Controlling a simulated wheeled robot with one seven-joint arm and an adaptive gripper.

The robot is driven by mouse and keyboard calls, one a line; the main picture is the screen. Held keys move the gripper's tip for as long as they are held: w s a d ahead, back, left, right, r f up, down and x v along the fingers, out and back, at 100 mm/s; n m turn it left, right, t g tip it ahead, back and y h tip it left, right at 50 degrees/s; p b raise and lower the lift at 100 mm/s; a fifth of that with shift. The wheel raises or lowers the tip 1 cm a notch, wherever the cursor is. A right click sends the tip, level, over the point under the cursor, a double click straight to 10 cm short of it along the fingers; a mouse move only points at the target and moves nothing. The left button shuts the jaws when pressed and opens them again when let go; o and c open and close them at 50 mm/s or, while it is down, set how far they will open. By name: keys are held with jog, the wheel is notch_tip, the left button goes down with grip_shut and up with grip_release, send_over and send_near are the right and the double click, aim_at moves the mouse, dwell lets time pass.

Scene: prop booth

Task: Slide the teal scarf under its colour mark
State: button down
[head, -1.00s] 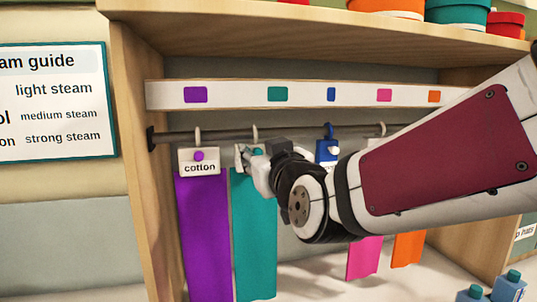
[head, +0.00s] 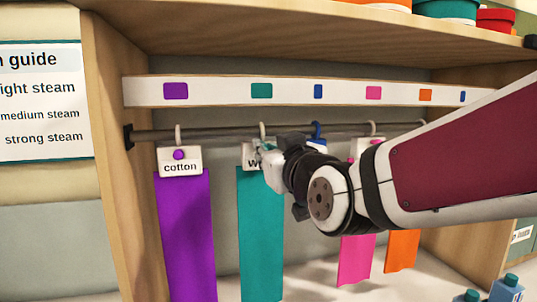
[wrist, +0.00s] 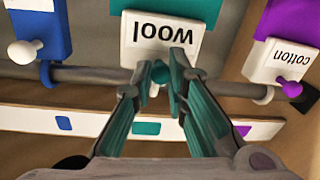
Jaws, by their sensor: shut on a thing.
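The teal scarf (head: 262,230) hangs from a hook on the rail, with a white clip tag reading "wool" (wrist: 160,38) in the wrist view. My gripper (wrist: 160,74) is shut on the small teal knob of that tag; in the head view my gripper (head: 264,157) covers most of the tag. The teal colour mark (head: 261,90) is on the white strip above the rail. In the head view the scarf's hook (head: 263,130) stands almost straight below this mark. The mark also shows in the wrist view (wrist: 146,128), close to the fingers.
The purple scarf (head: 188,235) with its "cotton" tag hangs left, with a gap between. The blue hook (head: 316,130) is close on the right, its tag mostly behind my gripper. Pink (head: 357,260) and orange (head: 402,250) scarves hang further right. The rail (head: 220,134) runs between wooden side walls.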

jog(key=c, duration=1.6)
grip_release()
jog(key=shift+o, duration=0.2)
jog(key=shift+s+d, duration=0.1)
jog(key=v, duration=1.2)
jog(key=s+d+f+m+g+h+p, duration=0.35)
jog(key=s+d+f+g, duration=0.3)
jog(key=d+f, duration=0.3)
jog(key=s+d+f+m+g+h, duration=0.1)
jog(key=s+d+f+g, duration=0.2)
jog(key=s, duration=0.3)
jog(key=s+d+f+m+g+h, duration=0.1)
jog(key=s+d+f+g+h, duration=0.1)
jog(key=s, duration=0.4)
jog(key=shift+d+f+g+p, duration=0.3)
jog(key=shift+d+f+g, duration=0.15)
jog(key=shift+d+g, duration=0.1)
